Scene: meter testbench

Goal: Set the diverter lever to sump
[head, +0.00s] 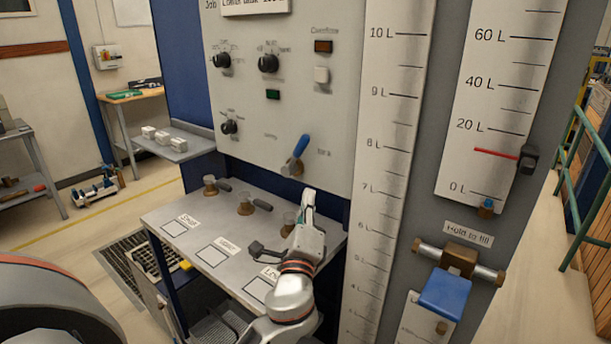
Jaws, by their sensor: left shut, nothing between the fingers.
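The diverter lever (297,153) is a blue handle on a metal pivot, low on the pale control panel (283,108). Its handle points up and leans slightly right. A small label lies to its left and another to its right, both too blurred to read with certainty. My left gripper (308,192) is shut and empty, with its fingertips pointing up just below and slightly right of the lever. It appears apart from the lever. My right gripper is not in view.
Tall scale plates (392,120) stand to the right. A blue hold-to-fill lever (445,292) juts out at lower right.

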